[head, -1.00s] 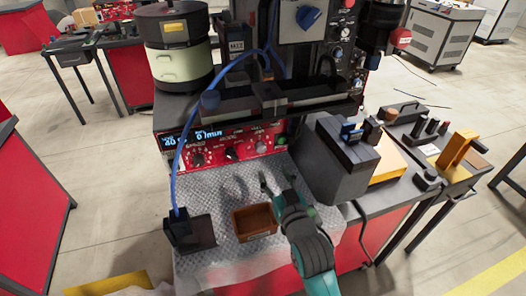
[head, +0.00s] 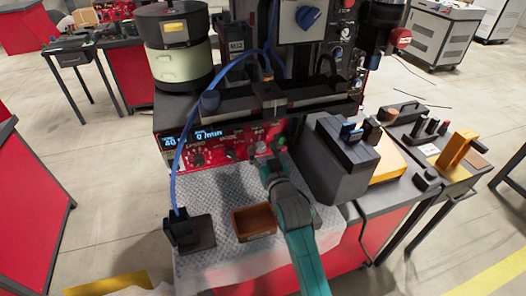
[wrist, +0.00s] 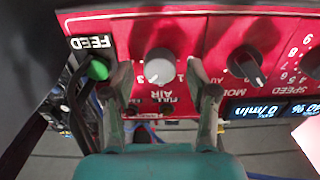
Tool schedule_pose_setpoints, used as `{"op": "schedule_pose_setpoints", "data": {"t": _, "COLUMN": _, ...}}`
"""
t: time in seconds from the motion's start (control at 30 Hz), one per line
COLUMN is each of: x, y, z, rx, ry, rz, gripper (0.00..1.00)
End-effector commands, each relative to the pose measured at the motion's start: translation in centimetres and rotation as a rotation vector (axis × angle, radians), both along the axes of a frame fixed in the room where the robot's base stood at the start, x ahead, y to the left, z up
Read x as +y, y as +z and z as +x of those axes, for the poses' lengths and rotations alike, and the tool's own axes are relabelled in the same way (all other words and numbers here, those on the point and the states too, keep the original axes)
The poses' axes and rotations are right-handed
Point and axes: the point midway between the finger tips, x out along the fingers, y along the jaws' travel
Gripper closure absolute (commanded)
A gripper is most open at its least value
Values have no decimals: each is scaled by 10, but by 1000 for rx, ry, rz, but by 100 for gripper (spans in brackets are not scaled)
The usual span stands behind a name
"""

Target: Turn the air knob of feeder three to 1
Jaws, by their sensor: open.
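The air knob (wrist: 160,66) is a pale round knob on the red control panel (wrist: 205,35) in the wrist view, with the word AIR beside it. In the head view the air knob (head: 261,147) is at the right part of the panel. My gripper (wrist: 158,70) is open, with one finger on each side of the knob. I cannot tell whether either finger touches it. In the head view my gripper (head: 267,163) is just in front of the panel. The knob's exact setting is too small to read.
A green FEED button (wrist: 98,69) is close to the left finger, and the black mode knob (wrist: 245,65) is right of the other finger. A brown tray (head: 254,222) and a black block with a blue cable (head: 190,233) stand on the surface below. A grey box (head: 340,165) stands right.

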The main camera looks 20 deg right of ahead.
Motion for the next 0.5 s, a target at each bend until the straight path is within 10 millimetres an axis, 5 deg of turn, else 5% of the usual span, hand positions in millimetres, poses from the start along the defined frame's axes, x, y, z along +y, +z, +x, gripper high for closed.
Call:
{"op": "schedule_pose_setpoints", "data": {"t": 0.13, "x": 0, "y": 0, "z": 0, "rx": 0, "ry": 0, "rz": 0, "gripper": 47}}
{"op": "schedule_pose_setpoints", "data": {"t": 0.33, "x": 0, "y": 0, "z": 0, "rx": 0, "ry": 0, "rz": 0, "gripper": 97}}
{"op": "schedule_pose_setpoints", "data": {"t": 0.5, "x": 0, "y": 0, "z": 0, "rx": 0, "ry": 0, "rz": -2, "gripper": 100}}
